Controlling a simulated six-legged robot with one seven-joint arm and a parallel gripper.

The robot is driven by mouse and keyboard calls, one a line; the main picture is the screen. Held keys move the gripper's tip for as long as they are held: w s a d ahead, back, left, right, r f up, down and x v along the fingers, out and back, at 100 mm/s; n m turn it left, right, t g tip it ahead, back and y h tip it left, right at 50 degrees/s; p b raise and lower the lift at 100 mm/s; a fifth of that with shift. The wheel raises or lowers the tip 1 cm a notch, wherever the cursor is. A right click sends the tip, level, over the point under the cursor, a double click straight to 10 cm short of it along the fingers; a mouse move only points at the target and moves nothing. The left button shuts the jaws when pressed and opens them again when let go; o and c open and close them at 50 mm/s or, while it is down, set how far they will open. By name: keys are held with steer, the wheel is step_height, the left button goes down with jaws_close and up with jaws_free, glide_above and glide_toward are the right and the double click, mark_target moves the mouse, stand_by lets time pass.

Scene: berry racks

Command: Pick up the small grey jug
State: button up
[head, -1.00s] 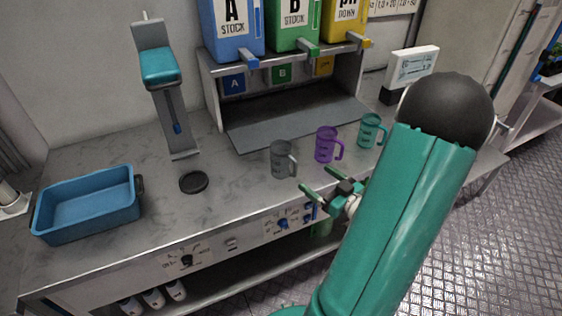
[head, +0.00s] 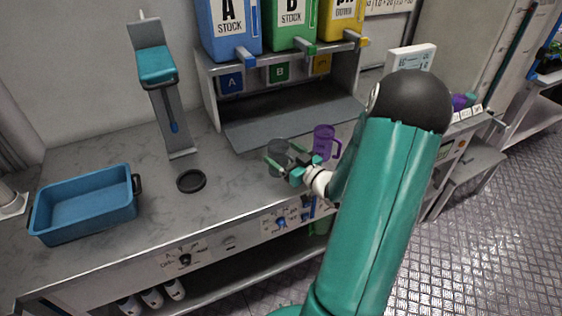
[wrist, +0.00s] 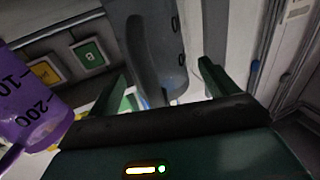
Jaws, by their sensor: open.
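The small grey jug (head: 278,148) stands on the bench, left of the purple jug (head: 324,140). In the head view my gripper (head: 281,161) is at the grey jug and partly covers its lower part and handle side. In the wrist view the grey jug (wrist: 168,45) is ahead, between the lines of my two green fingers, with its handle towards the camera. My gripper is open and does not hold it. Whether a finger touches the jug cannot be told. The purple jug also shows at the left of the wrist view (wrist: 28,108).
A dispenser rack (head: 294,66) with blue, green and yellow containers stands behind. A dark round disc (head: 191,181), a teal-topped stand (head: 165,105) and a blue tub (head: 84,207) are to the left. My arm hides the bench at right.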

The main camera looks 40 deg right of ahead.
steer(key=shift+w, duration=0.2)
steer(key=c, duration=1.1)
steer(key=shift+r, duration=0.1)
